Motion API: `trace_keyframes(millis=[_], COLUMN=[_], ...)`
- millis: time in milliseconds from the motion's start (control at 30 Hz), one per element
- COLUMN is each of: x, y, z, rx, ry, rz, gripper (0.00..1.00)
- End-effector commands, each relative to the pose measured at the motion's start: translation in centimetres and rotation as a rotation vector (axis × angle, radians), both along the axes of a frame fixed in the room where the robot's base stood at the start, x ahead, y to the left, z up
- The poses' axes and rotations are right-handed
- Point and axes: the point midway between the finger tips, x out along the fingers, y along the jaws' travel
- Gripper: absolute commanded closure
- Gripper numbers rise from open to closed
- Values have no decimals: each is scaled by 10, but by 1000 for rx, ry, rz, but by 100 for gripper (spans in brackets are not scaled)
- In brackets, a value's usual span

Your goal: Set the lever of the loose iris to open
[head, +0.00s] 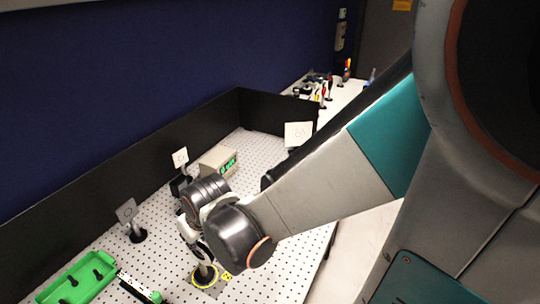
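My gripper (197,247) points down over the perforated white board (275,240), near its front middle, and is mostly hidden by my own wrist. Its fingers are too small and covered to tell whether they are open or shut. A short pale post (204,270) stands in a base with a yellow ring (205,283) right below the gripper. Its top is hidden behind the gripper. I cannot make out the iris or its lever, nor whether the gripper touches anything there.
A green tray (62,292) with black pieces lies at the front left, beside a black strip (136,288). Square plates on mounts (127,212) (180,158) (298,134) and a box with a green display (219,162) stand behind. Black walls (110,180) bound the board's left and back.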

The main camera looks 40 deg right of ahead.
Motion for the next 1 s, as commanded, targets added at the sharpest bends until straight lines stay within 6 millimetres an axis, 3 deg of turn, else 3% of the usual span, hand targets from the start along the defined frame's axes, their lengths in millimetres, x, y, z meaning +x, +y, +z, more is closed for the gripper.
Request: trace_keyframes(millis=[33, 100, 533, 1000], x=[-5, -4, -4, -27], y=[0, 0, 0, 1], z=[-2, -2, 4, 44], rx=[0, 0, 0, 0], ry=[5, 3, 0, 0], rz=[0, 0, 0, 0], gripper=[69, 60, 60, 60])
